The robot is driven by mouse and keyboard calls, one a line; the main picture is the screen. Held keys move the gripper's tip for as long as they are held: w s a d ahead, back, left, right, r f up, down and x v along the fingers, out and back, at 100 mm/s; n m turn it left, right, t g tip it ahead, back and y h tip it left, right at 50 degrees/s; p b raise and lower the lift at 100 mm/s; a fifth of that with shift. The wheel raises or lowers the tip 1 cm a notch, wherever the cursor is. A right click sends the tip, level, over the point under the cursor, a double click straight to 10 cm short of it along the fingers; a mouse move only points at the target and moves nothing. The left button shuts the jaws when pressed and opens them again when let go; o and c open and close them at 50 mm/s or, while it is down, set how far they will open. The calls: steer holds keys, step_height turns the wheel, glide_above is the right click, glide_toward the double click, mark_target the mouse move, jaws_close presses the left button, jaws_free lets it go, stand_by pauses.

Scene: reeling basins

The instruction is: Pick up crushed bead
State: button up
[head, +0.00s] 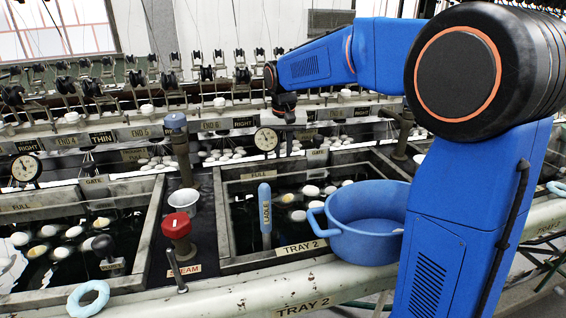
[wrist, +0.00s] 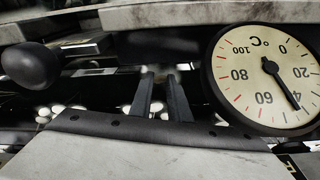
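I cannot make out a crushed bead for certain in either view. Pale oval pieces (head: 312,190) float in the dark water of the middle basin. More lie in the left basin, one of them yellowish (head: 101,222). My gripper (wrist: 160,78) shows two dark fingers apart in the wrist view, with nothing held between them. In the head view my arm reaches over the back of the middle basin, its end near the round dial (head: 266,139); the fingertips are hard to see there. Blurred pale ovals (wrist: 58,109) show beyond the fingers.
A blue pot (head: 365,245) with a handle stands at the middle basin's front right. A blue ladle handle (head: 265,210) rises beside it. A red knob (head: 177,225) and white cup (head: 185,200) stand between basins. The dial (wrist: 268,78) is close on the right in the wrist view.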

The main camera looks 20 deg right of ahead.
steer(key=shift+c, duration=0.4)
step_height(320, 180, up, 10)
stand_by(0.6)
steer(key=shift+d, duration=0.1)
